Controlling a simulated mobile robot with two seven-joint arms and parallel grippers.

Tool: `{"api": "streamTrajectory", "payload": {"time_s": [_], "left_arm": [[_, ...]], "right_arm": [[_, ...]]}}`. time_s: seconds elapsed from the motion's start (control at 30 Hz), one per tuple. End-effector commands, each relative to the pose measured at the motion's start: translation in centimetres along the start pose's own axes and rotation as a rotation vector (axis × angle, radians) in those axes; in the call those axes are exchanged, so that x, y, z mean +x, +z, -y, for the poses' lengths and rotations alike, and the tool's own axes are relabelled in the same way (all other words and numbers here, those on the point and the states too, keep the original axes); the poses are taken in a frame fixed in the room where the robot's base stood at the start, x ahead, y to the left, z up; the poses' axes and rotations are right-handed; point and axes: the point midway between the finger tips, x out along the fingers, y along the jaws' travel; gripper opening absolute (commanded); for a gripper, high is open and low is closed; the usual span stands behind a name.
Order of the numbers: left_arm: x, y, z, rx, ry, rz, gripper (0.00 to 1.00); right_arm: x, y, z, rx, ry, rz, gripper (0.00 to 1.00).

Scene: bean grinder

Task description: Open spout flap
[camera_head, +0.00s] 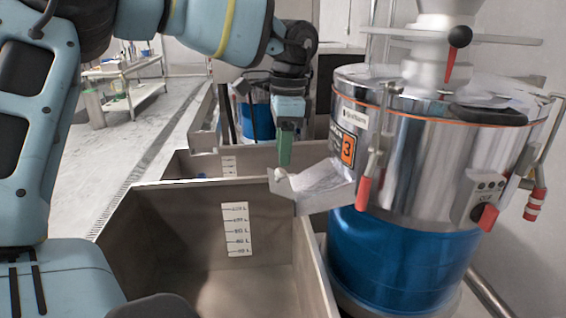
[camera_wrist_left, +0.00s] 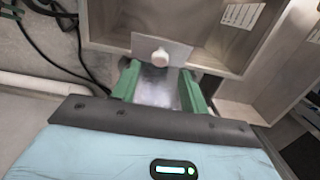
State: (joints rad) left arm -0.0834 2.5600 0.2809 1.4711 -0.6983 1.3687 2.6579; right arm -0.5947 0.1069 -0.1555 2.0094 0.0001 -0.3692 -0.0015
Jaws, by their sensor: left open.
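The grinder (camera_head: 425,150) is a shiny steel drum with a blue lower part. Its grey metal spout (camera_head: 325,195) juts out to the left, over the bin edge. The spout flap (camera_head: 282,187) is a small plate across the spout's outer end. In the left wrist view the flap (camera_wrist_left: 182,50) carries a round white knob (camera_wrist_left: 160,58). My left gripper (camera_head: 286,163) is just above and behind the flap. In the left wrist view its green fingers (camera_wrist_left: 159,74) are apart, one on each side of the knob, with nothing visibly clamped. My right gripper is out of view.
A large open bin (camera_head: 180,215) with a litre scale (camera_head: 237,229) stands below the spout and looks empty. Another bin (camera_head: 195,163) is behind it. Red-handled clamps (camera_head: 364,192) hang on the drum. Dark cables (camera_wrist_left: 50,60) lie on the floor.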

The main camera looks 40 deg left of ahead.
Motion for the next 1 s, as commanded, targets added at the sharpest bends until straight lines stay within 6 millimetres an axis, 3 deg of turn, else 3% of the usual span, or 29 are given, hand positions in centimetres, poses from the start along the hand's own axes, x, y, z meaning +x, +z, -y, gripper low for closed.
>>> {"api": "streamTrajectory", "payload": {"time_s": [0.3, 0.9, 1.0], "left_arm": [[-3.1, 0.0, 0.0, 0.0, 0.0, -0.001, 0.44], [-3.2, 0.0, 0.0, 0.001, 0.001, -0.002, 0.44], [-2.7, 0.3, 0.7, 0.008, 0.011, -0.022, 0.44]], "right_arm": [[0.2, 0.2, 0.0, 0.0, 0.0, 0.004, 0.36], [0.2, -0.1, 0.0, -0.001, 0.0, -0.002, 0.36], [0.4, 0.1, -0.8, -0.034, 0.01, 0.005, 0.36]]}}
